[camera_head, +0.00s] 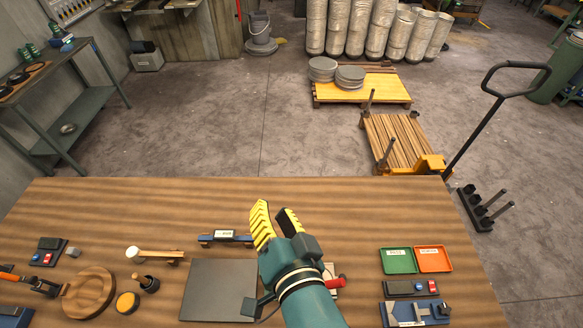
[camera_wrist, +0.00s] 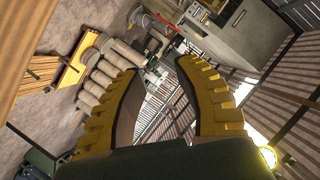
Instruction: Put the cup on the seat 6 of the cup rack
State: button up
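My gripper (camera_head: 274,210) is raised over the middle of the wooden table (camera_head: 130,210), with its yellow fingers pointing away from me. In the wrist view my gripper (camera_wrist: 162,68) has its two ribbed yellow fingers apart and nothing between them. I cannot make out a cup or a numbered cup rack in either view. My arm and gripper hide part of the table's middle.
A grey plate (camera_head: 220,290) lies left of my arm. A round wooden board (camera_head: 88,293) and a mallet (camera_head: 150,255) are further left. A green tray (camera_head: 398,261) and an orange tray (camera_head: 434,259) are right. The table's back strip is mostly clear.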

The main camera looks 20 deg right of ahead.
jog(key=s+r+n+t+p, duration=0.1)
jog(key=r+n+t+p, duration=0.2)
jog(key=r, duration=1.1)
jog(key=s+r+n+t+p, duration=0.2)
jog(key=r+n+t+p, duration=0.2)
jog(key=r, duration=1.1)
jog(key=shift+s+d+n+h, duration=0.2)
jog(key=shift+s+n+h, duration=0.1)
jog(key=shift+n, duration=0.3)
jog(key=shift+w, duration=0.1)
